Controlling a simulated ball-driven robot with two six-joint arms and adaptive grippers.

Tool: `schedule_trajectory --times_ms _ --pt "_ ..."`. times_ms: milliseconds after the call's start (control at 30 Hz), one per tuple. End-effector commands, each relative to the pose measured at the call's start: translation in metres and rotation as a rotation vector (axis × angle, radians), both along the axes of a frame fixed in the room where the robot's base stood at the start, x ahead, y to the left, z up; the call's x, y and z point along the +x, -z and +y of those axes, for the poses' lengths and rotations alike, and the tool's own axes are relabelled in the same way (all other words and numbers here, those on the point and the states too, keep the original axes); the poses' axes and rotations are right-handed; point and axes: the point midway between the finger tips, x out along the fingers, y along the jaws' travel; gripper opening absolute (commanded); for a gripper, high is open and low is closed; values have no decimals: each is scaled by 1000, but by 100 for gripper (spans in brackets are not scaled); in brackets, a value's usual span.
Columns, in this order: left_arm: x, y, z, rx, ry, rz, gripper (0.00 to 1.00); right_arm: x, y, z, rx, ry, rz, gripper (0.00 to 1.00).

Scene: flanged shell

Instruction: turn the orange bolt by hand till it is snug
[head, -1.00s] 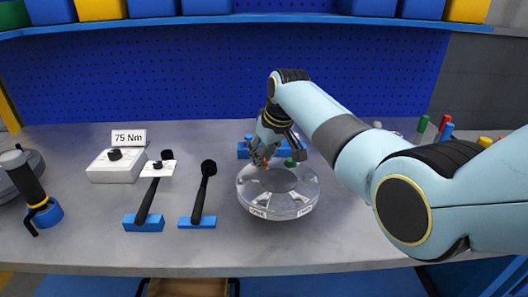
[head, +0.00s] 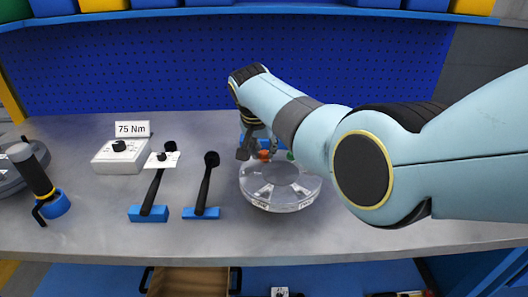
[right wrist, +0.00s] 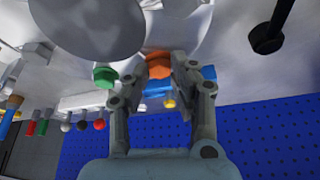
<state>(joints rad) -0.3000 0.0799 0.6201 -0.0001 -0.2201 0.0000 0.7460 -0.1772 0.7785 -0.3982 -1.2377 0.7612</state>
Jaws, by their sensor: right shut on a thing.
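The orange bolt (head: 264,156) stands at the back rim of the round, clear flanged shell (head: 281,204) in the head view. In the right wrist view the orange bolt (right wrist: 159,66) sits between my right gripper's fingertips. My right gripper (head: 256,152) is shut on it, coming down from behind the shell; it also shows large in the right wrist view (right wrist: 160,78). My left gripper is not in view.
Two black-handled wrenches (head: 153,188) (head: 207,185) rest on blue stands left of the shell. A white box (head: 120,156) with a 75 Nm sign stands behind them. A black tool (head: 38,180) is at far left. The front bench strip is clear.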

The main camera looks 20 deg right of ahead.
Motion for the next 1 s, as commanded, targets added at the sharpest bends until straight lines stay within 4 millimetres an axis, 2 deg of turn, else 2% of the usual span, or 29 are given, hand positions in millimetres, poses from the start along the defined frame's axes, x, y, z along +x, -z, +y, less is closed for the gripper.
schedule_trajectory --times_ms 100,400,967,1000 --pt "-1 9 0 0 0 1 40 4 -2 1 0 77 -7 0" --pt "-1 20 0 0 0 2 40 5 -3 1 0 204 -10 0" --pt "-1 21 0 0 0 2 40 6 -7 1 0 237 -14 0" --pt "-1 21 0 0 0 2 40 6 -7 1 0 237 -14 25"
